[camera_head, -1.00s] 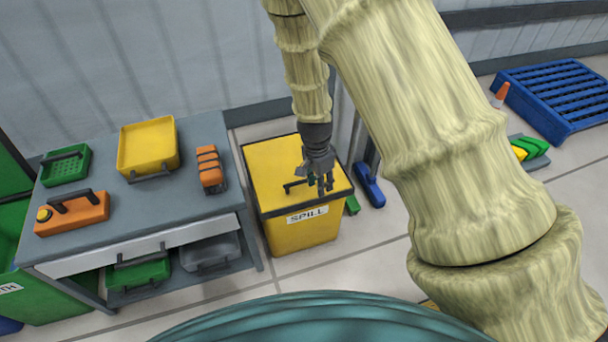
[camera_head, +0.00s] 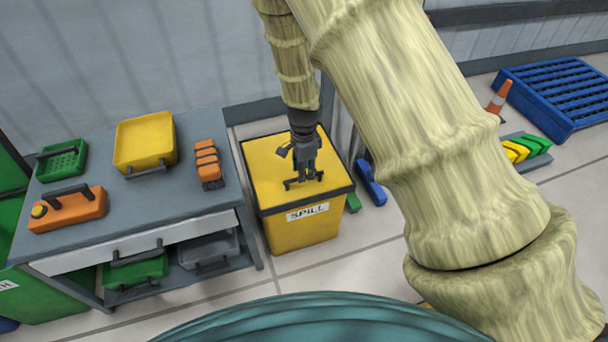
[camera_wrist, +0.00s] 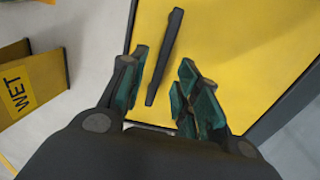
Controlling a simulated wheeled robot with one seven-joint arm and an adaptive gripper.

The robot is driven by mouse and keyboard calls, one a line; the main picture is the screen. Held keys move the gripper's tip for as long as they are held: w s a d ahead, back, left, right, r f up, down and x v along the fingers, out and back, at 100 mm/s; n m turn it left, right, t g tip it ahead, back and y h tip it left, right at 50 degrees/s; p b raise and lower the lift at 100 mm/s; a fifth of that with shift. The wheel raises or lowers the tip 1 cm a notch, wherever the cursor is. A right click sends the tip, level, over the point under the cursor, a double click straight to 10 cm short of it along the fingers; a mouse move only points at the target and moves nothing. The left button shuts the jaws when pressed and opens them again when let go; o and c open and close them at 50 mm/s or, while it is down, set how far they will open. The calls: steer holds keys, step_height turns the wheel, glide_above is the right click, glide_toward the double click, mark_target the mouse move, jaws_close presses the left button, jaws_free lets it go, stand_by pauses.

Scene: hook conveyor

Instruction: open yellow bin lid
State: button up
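The yellow bin (camera_head: 300,233) with the "SPILL" label stands right of the workbench. Its yellow lid (camera_head: 262,160) has a dark rim and lies flat and shut. A dark bar handle (camera_wrist: 165,57) sits on the lid near its front edge; it also shows in the head view (camera_head: 290,186). My gripper (camera_head: 305,172) is above the lid at the handle. In the wrist view my gripper (camera_wrist: 166,92) is open, with the handle between its two teal-padded fingers, nearer the left one. I cannot tell whether a finger touches it.
The grey workbench (camera_head: 110,210) on the left holds a yellow tray (camera_head: 146,140), an orange toolbox (camera_head: 68,210) and a green basket (camera_head: 62,160). A blue object (camera_head: 371,184) lies on the floor right of the bin. The wall is close behind; floor in front is clear.

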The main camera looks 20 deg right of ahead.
steer(key=shift+f, duration=1)
jaws_close()
